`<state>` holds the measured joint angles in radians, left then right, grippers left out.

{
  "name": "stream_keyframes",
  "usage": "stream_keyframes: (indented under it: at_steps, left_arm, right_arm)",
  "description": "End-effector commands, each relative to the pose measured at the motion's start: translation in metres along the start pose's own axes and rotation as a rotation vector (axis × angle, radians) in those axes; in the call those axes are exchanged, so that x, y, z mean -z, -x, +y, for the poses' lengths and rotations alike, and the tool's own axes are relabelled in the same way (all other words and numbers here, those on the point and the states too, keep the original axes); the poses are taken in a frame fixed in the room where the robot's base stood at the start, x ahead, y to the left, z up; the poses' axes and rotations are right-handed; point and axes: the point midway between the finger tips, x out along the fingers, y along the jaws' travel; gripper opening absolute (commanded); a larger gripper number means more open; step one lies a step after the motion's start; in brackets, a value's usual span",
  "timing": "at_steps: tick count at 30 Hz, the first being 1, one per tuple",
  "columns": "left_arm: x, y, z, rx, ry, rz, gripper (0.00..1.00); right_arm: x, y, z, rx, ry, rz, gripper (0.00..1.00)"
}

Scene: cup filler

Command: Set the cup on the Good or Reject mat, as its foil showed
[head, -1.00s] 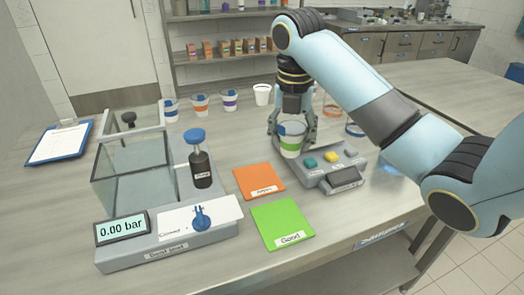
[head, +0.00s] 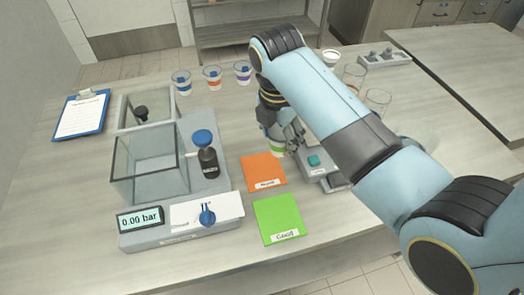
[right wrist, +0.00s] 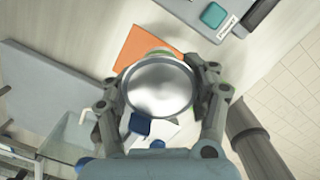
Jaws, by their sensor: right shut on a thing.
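My right gripper (head: 273,126) is shut on a cup (head: 277,149) with a green band, partly hidden by the gripper and arm. In the right wrist view the cup's silver foil top (right wrist: 160,88) faces the camera between the two fingers. The foil looks smooth, with a soft sheen and slight shading; I cannot tell its shape for sure. The cup is just behind the orange Reject mat (head: 263,173), beside the grey button device (head: 318,172). The green Good mat (head: 279,220) lies in front of the Reject mat. Both mats look empty. My left gripper is not in view.
A leak tester with an open glass tank (head: 150,165), a black bottle with a blue cap (head: 206,155) and a 0.00 bar display (head: 140,219) stands left of the mats. Several cups stand at the back. Glass beakers (head: 377,100) stand beyond my right arm.

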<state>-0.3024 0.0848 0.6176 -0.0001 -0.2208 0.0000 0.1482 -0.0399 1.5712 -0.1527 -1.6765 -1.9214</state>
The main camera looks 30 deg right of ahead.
Motion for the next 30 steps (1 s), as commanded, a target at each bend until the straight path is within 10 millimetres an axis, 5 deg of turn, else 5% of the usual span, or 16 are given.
stream_keyframes:
  at_steps: [8, 18, 29, 30]
  left_arm:
    - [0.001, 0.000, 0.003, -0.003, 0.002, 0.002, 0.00]
    - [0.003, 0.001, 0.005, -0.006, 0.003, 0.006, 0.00]
    - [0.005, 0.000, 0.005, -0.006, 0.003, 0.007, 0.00]
    - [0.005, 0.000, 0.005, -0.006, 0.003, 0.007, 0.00]
  right_arm:
    - [0.026, -0.021, 0.032, 0.001, 0.001, -0.001, 0.20]
    - [0.031, -0.060, 0.032, 0.002, 0.000, -0.001, 0.20]
    - [0.031, -0.064, 0.032, 0.000, 0.000, -0.001, 0.20]
    - [0.031, -0.064, 0.032, 0.000, 0.000, -0.001, 0.59]
